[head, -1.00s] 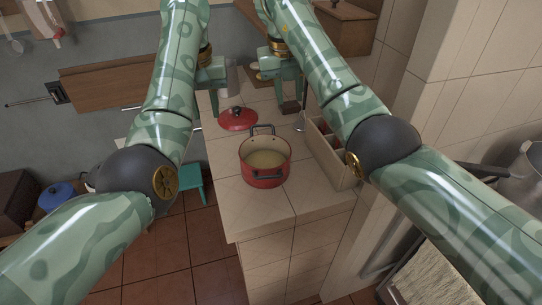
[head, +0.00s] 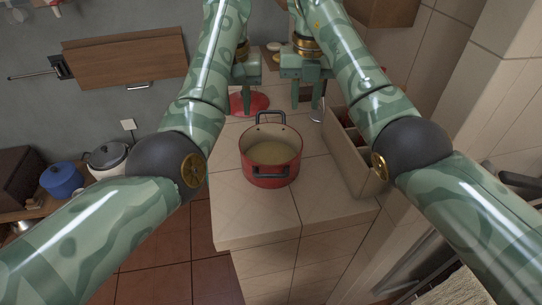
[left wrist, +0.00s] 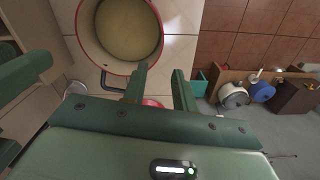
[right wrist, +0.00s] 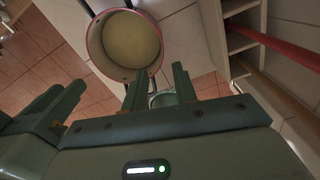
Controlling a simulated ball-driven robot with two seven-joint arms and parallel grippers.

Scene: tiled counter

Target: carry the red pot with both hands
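The red pot (head: 271,172), with pale contents and dark loop handles on its near and far sides, stands upright on the tiled counter (head: 255,226). It also shows at the top of the left wrist view (left wrist: 88,47) and the right wrist view (right wrist: 93,45). My left gripper (head: 246,104) is beyond the pot, to the left of its far handle (head: 270,116). My right gripper (head: 305,104) is beyond the pot, to the right of that handle. Both have fingers apart with nothing held. In the left wrist view, one finger is close to the handle; contact is unclear.
A red lid (head: 255,100) lies behind the pot, partly hidden by my left gripper. A divided box (head: 350,158) stands close to the pot's right. The counter in front of the pot is clear. A blue pot (head: 62,180) is on a shelf at the left.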

